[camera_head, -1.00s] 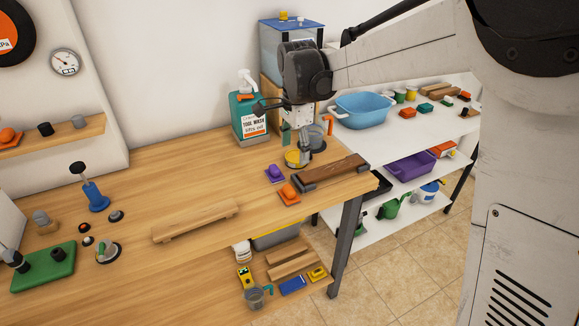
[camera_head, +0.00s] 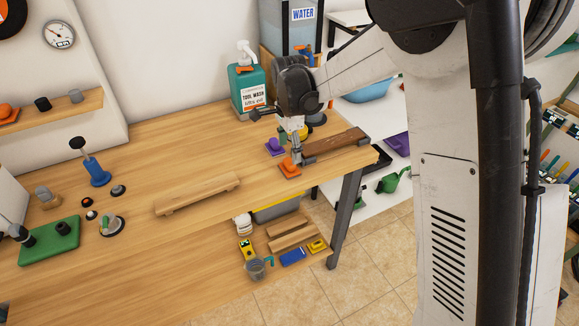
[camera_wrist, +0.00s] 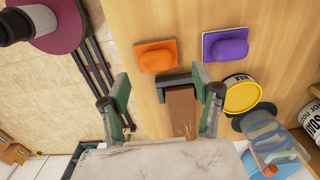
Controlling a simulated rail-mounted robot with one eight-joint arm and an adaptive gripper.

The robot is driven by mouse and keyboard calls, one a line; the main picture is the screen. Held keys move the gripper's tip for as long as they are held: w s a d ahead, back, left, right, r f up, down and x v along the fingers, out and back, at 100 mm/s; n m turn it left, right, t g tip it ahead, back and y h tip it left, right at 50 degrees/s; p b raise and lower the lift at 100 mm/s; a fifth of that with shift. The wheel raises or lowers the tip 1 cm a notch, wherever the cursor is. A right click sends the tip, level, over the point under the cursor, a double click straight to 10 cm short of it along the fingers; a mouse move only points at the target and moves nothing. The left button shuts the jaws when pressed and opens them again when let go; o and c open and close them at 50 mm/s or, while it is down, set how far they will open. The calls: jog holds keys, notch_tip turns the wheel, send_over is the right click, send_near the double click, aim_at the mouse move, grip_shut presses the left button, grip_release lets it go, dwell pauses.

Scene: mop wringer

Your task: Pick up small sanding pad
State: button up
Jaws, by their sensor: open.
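Two small pads with rounded grips lie on the wooden bench: an orange pad (camera_head: 289,171) nearer the front edge and a purple pad (camera_head: 275,147) behind it. In the wrist view the orange pad (camera_wrist: 155,55) is just ahead of the fingertips and the purple pad (camera_wrist: 226,48) is to its right. I cannot tell which of them the task calls the small sanding pad. My gripper (camera_wrist: 160,82) is open and empty, and points down beside the orange pad. In the head view my gripper (camera_head: 297,158) partly overlaps the orange pad's back edge.
A brown wooden block with dark ends (camera_head: 335,144) lies close to the gripper, and shows between the fingers in the wrist view (camera_wrist: 180,108). A yellow-lidded wax tin (camera_wrist: 241,94) and a clear jug (camera_wrist: 268,135) stand to the right there. A wooden bar (camera_head: 198,193) lies left on the bench.

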aim_at(290, 161)
jog(key=f, duration=0.5)
jog(key=shift+s, duration=0.25)
jog(key=c, duration=1.2)
jog(key=shift+c, duration=0.2)
jog(key=shift+r, duration=0.1)
notch_tip(290, 161, up, 4)
jog(key=shift+f, duration=0.1)
jog(key=s+a+r, duration=0.7)
jog(key=s, duration=0.2)
jog(key=shift+s+a, duration=0.1)
